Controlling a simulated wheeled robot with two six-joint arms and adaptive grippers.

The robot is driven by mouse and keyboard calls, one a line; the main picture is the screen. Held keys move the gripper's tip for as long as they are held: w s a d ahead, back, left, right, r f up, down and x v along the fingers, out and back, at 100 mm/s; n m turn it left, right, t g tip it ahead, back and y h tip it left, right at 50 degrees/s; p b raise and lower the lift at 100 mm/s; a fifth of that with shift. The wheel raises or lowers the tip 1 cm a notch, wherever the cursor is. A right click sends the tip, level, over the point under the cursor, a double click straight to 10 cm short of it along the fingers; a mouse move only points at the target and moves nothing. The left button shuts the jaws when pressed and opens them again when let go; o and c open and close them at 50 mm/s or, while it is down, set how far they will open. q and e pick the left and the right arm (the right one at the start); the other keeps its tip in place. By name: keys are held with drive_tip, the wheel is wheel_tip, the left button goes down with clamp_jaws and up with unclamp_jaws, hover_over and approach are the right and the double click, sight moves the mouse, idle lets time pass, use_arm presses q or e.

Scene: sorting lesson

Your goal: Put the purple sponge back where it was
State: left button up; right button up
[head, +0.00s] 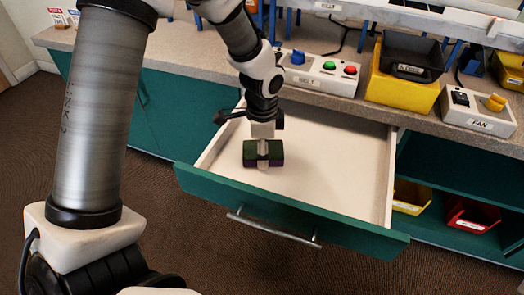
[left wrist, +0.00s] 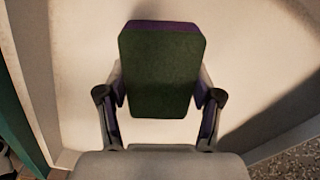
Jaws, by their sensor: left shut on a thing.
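The purple sponge (head: 249,153) has a dark green top face and purple lower sides. It is inside or just above the left part of the open drawer (head: 335,165); I cannot tell whether it touches the drawer floor. My left gripper (head: 263,151) points down and is shut on the sponge across its middle. In the left wrist view the sponge (left wrist: 162,70) sits between both fingers (left wrist: 160,97), with the pale drawer floor behind it. My right gripper is not in view.
The drawer has a teal front with a metal handle (head: 272,228) and is otherwise empty. On the counter stand a button box (head: 315,72), a black bin on a yellow bin (head: 402,92) and a fan switch box (head: 478,112). Yellow and red bins (head: 472,215) sit on the lower shelf.

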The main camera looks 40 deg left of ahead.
use_arm(q)
drive_tip(key=shift+f, duration=0.15)
drive_tip(key=o, duration=1.5)
drive_tip(key=shift+d, duration=0.1)
wheel_tip(320, 180, up, 12)
drive_tip(key=p, duration=0.4)
